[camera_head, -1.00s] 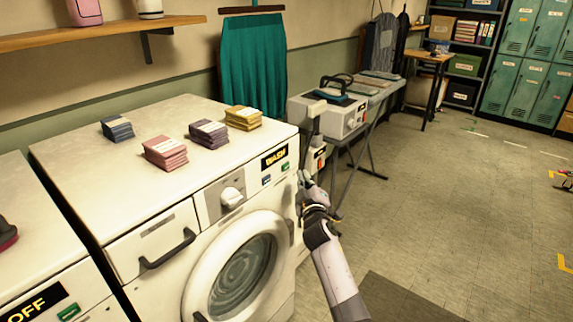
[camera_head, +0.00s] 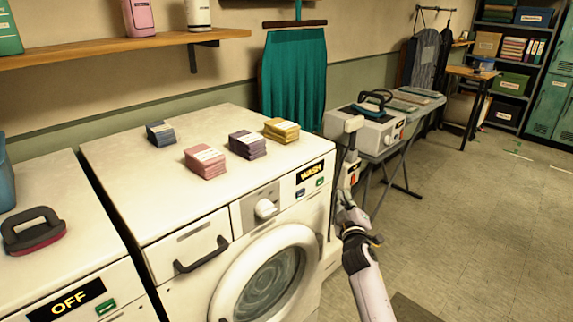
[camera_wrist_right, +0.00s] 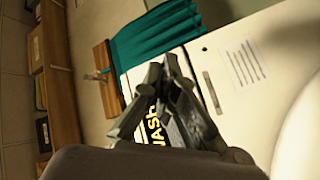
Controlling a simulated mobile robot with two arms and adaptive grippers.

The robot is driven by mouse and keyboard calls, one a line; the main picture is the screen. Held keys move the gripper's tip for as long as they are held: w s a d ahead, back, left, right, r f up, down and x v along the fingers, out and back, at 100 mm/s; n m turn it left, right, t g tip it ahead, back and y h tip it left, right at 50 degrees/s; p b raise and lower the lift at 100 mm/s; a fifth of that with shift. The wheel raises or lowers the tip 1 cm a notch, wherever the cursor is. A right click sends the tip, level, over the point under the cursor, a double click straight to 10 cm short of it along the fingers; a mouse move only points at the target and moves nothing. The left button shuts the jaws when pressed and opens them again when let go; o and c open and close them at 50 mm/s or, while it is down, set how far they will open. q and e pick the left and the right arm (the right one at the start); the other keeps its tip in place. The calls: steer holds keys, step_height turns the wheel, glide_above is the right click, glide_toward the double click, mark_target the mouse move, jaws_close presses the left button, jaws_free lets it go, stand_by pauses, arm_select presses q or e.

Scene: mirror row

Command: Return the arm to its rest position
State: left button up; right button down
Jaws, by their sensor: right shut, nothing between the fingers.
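My right arm comes in from the bottom right in the head view. Its gripper (camera_head: 348,205) is shut and empty, in front of the right front edge of the washer showing WASH (camera_head: 115,165). In the right wrist view the gripper's fingertips (camera_wrist_right: 168,68) meet, with the yellow WASH display (camera_wrist_right: 157,125) partly hidden behind them. I cannot tell the gap between the gripper and the washer. My left gripper is not in view.
Blue (camera_head: 161,134), pink (camera_head: 205,162), purple (camera_head: 247,145) and yellow (camera_head: 282,131) cloth stacks lie on the washer. A machine showing OFF (camera_head: 70,299) stands left, with a dark-handled object (camera_head: 33,231) on top. An ironing station (camera_head: 368,128) stands behind my gripper. Floor (camera_head: 470,220) is clear at right.

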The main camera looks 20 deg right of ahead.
steer(key=s+a+f+g+y, duration=0.2)
steer(key=a+f, duration=0.1)
steer(key=f, duration=0.7)
steer(key=s+a+f+g+y, duration=0.1)
steer(key=s+a+f, duration=0.15)
steer(key=f, duration=0.75)
steer(key=s+a+f+g+y, duration=0.1)
steer(key=s+a+f+g, duration=0.2)
steer(key=s+f, duration=0.55)
steer(key=s+a+f+g+y, duration=0.15)
steer(key=s+a+f, duration=0.3)
steer(key=f, duration=0.75)
steer(key=s+a+f+m+g, duration=0.1)
steer(key=s+f, duration=0.5)
steer(key=s, duration=0.8)
steer(key=s+a+f+m+g+y, duration=0.1)
steer(key=s+a+f+g, duration=0.2)
steer(key=s, duration=1)
steer(key=s+a+f+g+y, duration=0.1)
steer(key=s+a+f+g, duration=0.2)
steer(key=s+f, duration=0.6)
steer(key=s+g, duration=0.2)
steer(key=s, duration=0.3)
steer(key=shift+s+f+m, duration=0.25)
steer(key=shift+s+m, duration=0.05)
steer(key=shift+m, duration=0.1)
